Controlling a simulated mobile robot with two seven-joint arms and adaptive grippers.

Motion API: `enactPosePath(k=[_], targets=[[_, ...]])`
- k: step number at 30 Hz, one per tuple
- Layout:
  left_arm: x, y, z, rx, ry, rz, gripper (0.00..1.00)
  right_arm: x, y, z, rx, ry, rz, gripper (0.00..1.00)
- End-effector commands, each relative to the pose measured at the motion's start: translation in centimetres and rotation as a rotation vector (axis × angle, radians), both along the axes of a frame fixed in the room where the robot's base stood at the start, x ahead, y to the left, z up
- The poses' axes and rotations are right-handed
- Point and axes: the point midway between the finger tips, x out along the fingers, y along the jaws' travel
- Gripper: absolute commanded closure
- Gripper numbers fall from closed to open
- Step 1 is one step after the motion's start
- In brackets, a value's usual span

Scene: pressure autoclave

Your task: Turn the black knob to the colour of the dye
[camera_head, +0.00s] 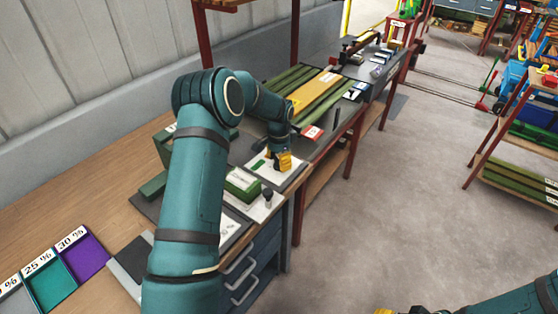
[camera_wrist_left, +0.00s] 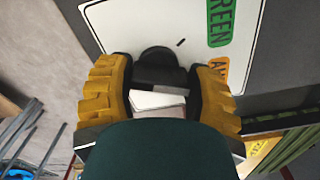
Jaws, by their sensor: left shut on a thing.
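In the left wrist view, a black knob (camera_wrist_left: 158,60) stands on a white panel (camera_wrist_left: 135,22). The panel carries a green label reading "GREEN" (camera_wrist_left: 219,22) and an orange label (camera_wrist_left: 217,70) that is partly hidden. My left gripper (camera_wrist_left: 160,88) has its yellow fingers on both sides of the knob and is shut on it. In the head view, my left gripper (camera_head: 282,161) is at the white panel (camera_head: 262,168) on the bench, and its fingers hide the knob. I cannot tell which thing is the dye. My right arm shows at the lower right, its gripper mostly cut off.
A green box (camera_head: 242,184) and a small black-topped part (camera_head: 267,194) stand close in front of the panel. Teal (camera_head: 50,287) and purple (camera_head: 84,254) trays marked 25 % and 30 % lie at the left. Long green bars (camera_head: 318,95) lie behind.

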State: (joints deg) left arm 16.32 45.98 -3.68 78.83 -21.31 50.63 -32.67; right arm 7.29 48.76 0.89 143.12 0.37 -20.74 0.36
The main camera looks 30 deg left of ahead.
Motion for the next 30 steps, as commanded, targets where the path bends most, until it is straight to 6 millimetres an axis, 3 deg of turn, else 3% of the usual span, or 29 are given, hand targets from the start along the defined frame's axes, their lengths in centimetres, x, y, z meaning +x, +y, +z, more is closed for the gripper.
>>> enactPosePath(k=[30], targets=[[0.00, -0.08, 0.17, 0.000, -0.004, 0.884, 0.81, -0.01, 0.00, 0.05, 0.000, 0.000, 0.000, 0.53]])
